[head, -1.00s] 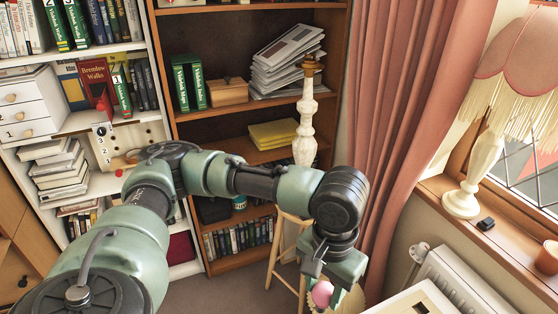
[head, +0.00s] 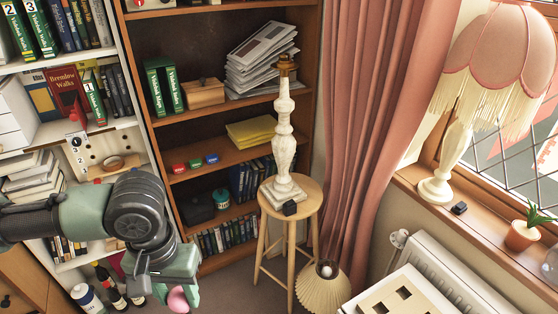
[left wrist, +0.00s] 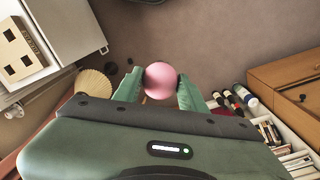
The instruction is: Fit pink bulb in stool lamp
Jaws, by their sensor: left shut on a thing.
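The stool lamp (head: 284,140) is a cream turned lamp base without shade or bulb, standing upright on a round wooden stool (head: 310,196). Its brass socket (head: 284,64) is bare at the top. My left gripper (left wrist: 160,84) is shut on the pink bulb (left wrist: 160,78), which shows between the fingers in the left wrist view. In the head view the pink bulb (head: 178,299) is low at the left, partly hidden by the gripper, well left of and below the lamp. My right gripper is not in view.
A pleated lampshade (head: 323,290) lies on the floor by the stool. A small black box (head: 290,208) sits on the stool beside the lamp. A bookcase (head: 215,130) stands behind, a pink curtain (head: 365,140) to the right. Bottles (head: 105,285) stand at the lower left.

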